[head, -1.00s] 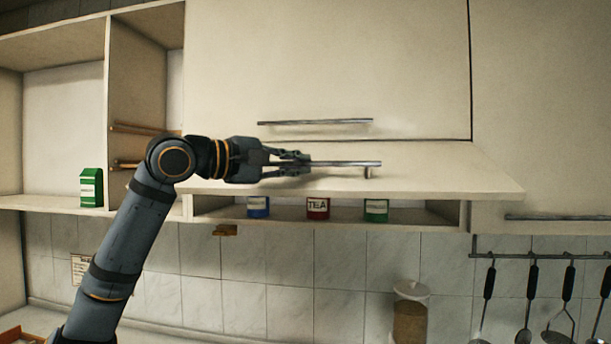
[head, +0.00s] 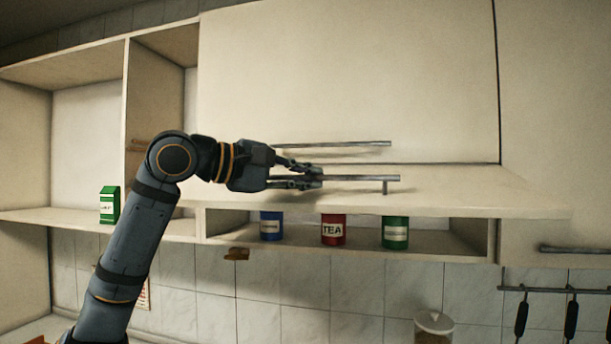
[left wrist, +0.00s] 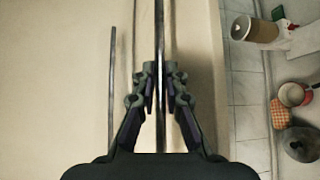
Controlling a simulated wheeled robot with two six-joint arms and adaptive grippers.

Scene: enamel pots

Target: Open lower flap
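The lower flap (head: 450,190) is a cream panel, swung up and out so it stands near level below the upper door (head: 340,80). Its thin metal bar handle (head: 370,178) is on its outer face. My left gripper (head: 314,175) is at the left part of this handle. In the left wrist view its fingers (left wrist: 161,80) close in on both sides of the bar (left wrist: 160,35), and it looks shut on it. The opened compartment under the flap shows a blue tin (head: 271,226), a red TEA tin (head: 333,229) and a green tin (head: 395,233). My right gripper is not in view.
The upper door's handle (head: 345,144) is just above my left gripper. Open shelves with a green carton (head: 109,205) are at left. Hanging utensils (head: 571,318) and a lidded jar (head: 434,328) are lower right. The space in front of the tiles is mostly free.

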